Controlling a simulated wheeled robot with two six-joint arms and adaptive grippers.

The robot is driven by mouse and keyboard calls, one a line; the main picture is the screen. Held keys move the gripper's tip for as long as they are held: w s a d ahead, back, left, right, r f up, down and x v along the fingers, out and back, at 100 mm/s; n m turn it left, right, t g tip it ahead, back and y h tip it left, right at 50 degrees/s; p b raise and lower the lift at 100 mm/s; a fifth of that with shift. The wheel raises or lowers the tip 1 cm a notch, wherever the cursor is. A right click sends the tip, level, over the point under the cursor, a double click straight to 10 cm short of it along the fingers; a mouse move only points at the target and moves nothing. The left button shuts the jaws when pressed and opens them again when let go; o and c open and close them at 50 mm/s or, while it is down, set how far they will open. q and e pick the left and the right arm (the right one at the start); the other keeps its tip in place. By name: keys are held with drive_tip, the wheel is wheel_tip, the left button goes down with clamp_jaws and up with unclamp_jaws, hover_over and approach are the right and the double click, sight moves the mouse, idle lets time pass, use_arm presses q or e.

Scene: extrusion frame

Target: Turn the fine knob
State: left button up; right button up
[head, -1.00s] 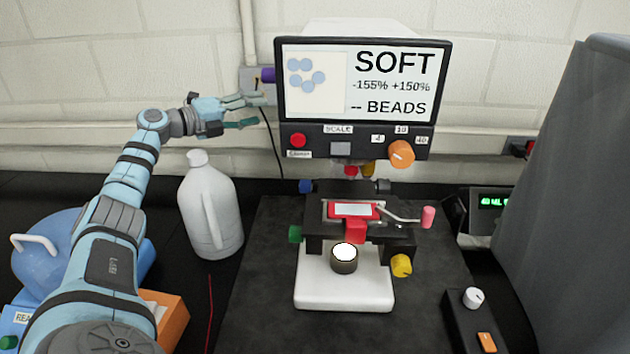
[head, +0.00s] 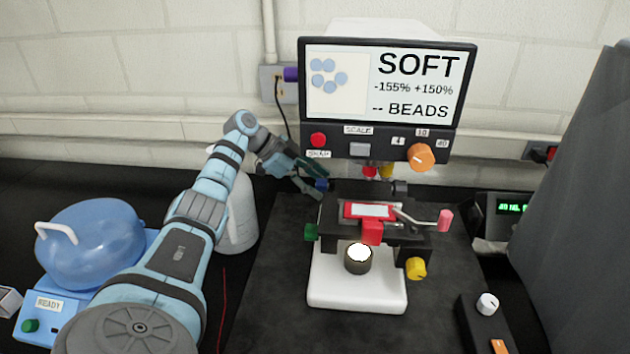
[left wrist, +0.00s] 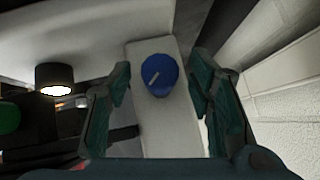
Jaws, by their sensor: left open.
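A microscope-like stand (head: 357,287) with a white base and black stage stands on a dark mat. A blue knob (head: 321,184) sits at its upper left; in the left wrist view this knob (left wrist: 160,74), with a pale mark on its face, shows between my fingers. A green knob (head: 310,232) is on the left side and a yellow knob (head: 416,268) on the lower right. No label tells me which knob is the fine one. My left gripper (head: 316,179) is open beside the blue knob, with a gap to each finger in the wrist view. My right gripper is out of view.
A monitor (head: 388,88) behind reads "SOFT", "-155% +150%", "-- BEADS". A white jug (head: 240,215) stands partly behind my left arm. A blue device (head: 90,245) is at left. A control box (head: 480,325) is at lower right, a grey panel (head: 585,180) at far right.

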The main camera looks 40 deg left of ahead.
use_arm(q)
drive_tip(key=shift+s, duration=0.1)
clamp_jaws()
drive_tip(key=shift+s+d+f+m+t+y+p, duration=0.1)
drive_tip(key=shift+m+t+y+p, duration=0.35)
drive_tip(key=shift+t, duration=0.3)
drive_tip(key=shift+s+d+f+m+t+y+p, duration=0.1)
drive_tip(key=shift+m+t+y+p, duration=0.25)
drive_tip(key=shift+m+t+p, duration=0.3)
drive_tip(key=shift+s+d+f+m+t+y+p, duration=0.1)
drive_tip(key=shift+m+t+y+p, duration=0.3)
drive_tip(key=shift+t, duration=0.4)
unclamp_jaws()
drive_tip(key=shift+a+t, duration=0.1)
drive_tip(key=shift+t, duration=0.2)
